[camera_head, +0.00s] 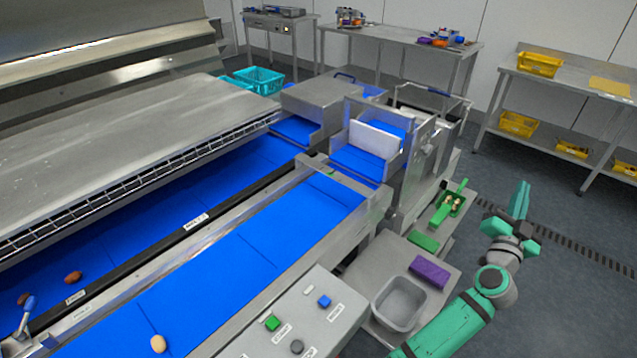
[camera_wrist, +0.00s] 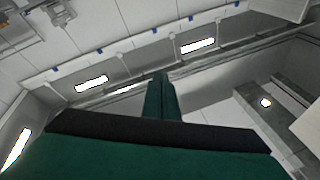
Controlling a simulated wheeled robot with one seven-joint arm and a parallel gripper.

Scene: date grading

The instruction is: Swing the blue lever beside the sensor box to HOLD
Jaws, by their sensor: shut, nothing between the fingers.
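A steel box (camera_head: 318,92) stands over the far end of the blue belts; it may be the sensor box. A small dark-blue handle (camera_head: 345,76) shows at its back edge, too small to read its setting. Another lever with a blue tip (camera_head: 29,303) stands on the belt rail at the lower left. I cannot read a HOLD mark by either one. My green gripper (camera_head: 522,197) is at the right, pointing up, well apart from both levers and touching nothing. In the wrist view its fingers (camera_wrist: 160,85) are together and empty, with ceiling lights behind.
A control panel (camera_head: 300,320) with several buttons is at the bottom middle. Steel machine housings (camera_head: 430,150) stand between my gripper and the box. Floor at right is clear.

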